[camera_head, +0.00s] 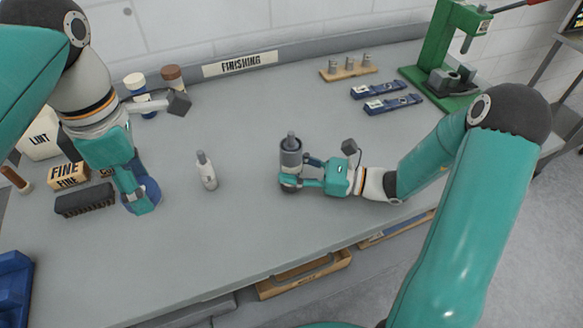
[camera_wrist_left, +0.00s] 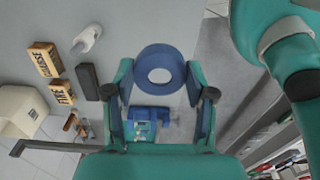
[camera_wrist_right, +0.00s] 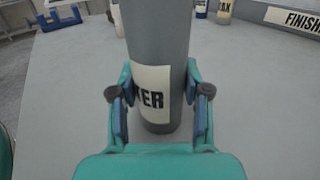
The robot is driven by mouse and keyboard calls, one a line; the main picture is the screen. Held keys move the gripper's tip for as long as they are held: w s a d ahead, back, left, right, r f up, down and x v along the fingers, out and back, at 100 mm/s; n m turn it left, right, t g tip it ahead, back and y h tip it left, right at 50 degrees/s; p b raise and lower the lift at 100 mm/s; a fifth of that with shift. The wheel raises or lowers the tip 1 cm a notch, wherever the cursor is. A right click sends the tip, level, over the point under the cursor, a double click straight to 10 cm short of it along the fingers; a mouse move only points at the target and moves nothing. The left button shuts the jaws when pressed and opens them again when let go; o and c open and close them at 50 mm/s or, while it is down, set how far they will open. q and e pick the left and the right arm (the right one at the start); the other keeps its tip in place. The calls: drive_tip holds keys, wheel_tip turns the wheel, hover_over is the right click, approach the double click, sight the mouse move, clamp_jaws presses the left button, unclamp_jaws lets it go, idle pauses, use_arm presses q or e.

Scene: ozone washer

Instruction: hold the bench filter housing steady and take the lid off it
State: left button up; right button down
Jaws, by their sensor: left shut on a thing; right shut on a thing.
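The grey cylindrical housing (camera_head: 291,158) stands upright on the bench with a dark rim and a small knob on top. Its pale label, ending in "TER", shows in the right wrist view (camera_wrist_right: 152,92), where its top is cut off. My right gripper (camera_head: 291,184) is shut around the housing's lower part. My left gripper (camera_head: 141,203) is at the bench's left side, well away from the housing. It is shut on a blue ring (camera_wrist_left: 140,62) with an open centre. I cannot tell whether this ring is the lid, or whether it touches the bench.
A dark brush-like block (camera_head: 84,201) and a FINE block (camera_head: 69,174) lie beside my left gripper. Blue tools (camera_head: 392,104) and a green press (camera_head: 440,60) are at the back right. The front middle of the bench is clear.

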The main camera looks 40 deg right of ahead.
drive_tip(key=c, duration=1)
unclamp_jaws()
drive_tip(key=shift+f, duration=0.1)
drive_tip(key=o, duration=0.5)
drive_tip(key=shift+c, duration=0.2)
